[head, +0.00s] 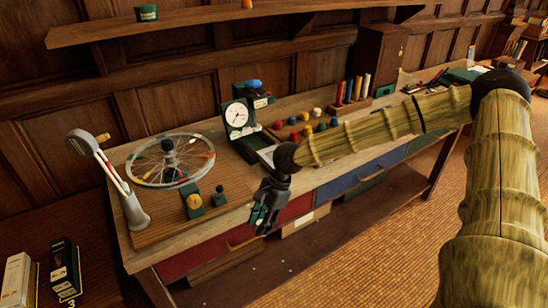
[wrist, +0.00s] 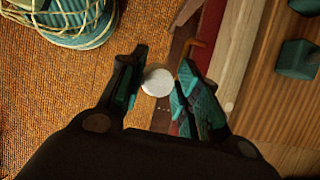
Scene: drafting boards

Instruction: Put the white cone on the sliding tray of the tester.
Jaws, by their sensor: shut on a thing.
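The tester is a dark green stand with a white round dial (head: 238,117) and a blue top, on the bench in the head view. A pale flat plate (head: 266,156) at its foot looks like the sliding tray, partly hidden behind my arm. My gripper (head: 263,218) hangs in front of the bench's front edge, lower right of the tester. In the wrist view my gripper (wrist: 158,92) is shut on the white cone (wrist: 157,81), which shows as a white round face between the fingers. The cone cannot be made out in the head view.
Left of the tester, a spoked wheel (head: 170,160), a grey stand (head: 130,205) and a green block (head: 193,203) sit on a wooden board. Several coloured pieces (head: 307,129) stand right of the tester. A basket-like thing (wrist: 75,20) is on the floor.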

